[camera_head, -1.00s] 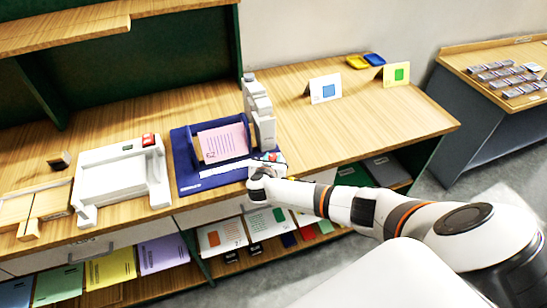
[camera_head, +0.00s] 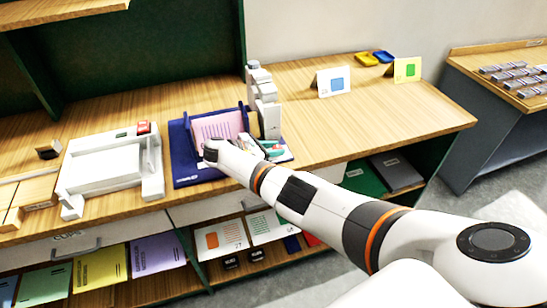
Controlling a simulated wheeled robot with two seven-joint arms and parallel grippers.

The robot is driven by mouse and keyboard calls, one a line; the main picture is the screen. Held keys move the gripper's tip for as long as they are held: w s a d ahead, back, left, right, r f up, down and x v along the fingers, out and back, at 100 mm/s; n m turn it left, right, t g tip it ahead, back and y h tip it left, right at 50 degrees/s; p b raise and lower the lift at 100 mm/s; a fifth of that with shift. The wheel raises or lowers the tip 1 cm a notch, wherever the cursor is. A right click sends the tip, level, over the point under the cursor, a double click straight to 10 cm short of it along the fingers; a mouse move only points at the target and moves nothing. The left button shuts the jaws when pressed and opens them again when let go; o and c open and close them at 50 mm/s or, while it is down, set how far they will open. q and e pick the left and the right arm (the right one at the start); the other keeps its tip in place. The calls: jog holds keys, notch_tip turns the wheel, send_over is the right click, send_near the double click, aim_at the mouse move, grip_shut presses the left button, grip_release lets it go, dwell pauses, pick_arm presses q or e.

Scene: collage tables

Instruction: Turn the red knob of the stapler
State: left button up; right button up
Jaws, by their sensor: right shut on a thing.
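The stapler (camera_head: 262,93) is a tall pale grey upright at the back right of a dark blue base (camera_head: 183,170). A pink sheet (camera_head: 225,126) stands on the base, to the left of the upright. My right arm reaches in from the right, its white wrist in front of the base. My right gripper (camera_head: 264,147) points right from the wrist and is shut by small red and teal parts at the upright's foot. Its fingertips and the red knob are small and partly hidden; the grip appears to be on the knob. My left gripper is out of view.
A white machine (camera_head: 107,169) with a red block (camera_head: 143,127) stands to the left. Two cards (camera_head: 333,81) (camera_head: 407,69) and small blue and yellow trays (camera_head: 375,58) sit at the back right. Shelves with booklets lie below.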

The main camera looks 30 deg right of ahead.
jog(key=shift+w+d+r+m+g+b, duration=0.1)
jog(key=shift+m+g+b, duration=0.4)
jog(key=shift+b, duration=0.1)
jog(key=o, duration=1)
jog(key=shift+d, duration=0.1)
jog(key=shift+c, duration=0.2)
jog(key=shift+a+r, duration=0.1)
jog(key=shift+a, duration=0.35)
jog(key=b+v, duration=0.2)
jog(key=v, duration=0.8)
jog(key=shift+w+a, duration=0.1)
jog(key=shift+a, duration=0.05)
jog(key=shift+a+r, duration=0.25)
jog(key=shift+a, duration=0.05)
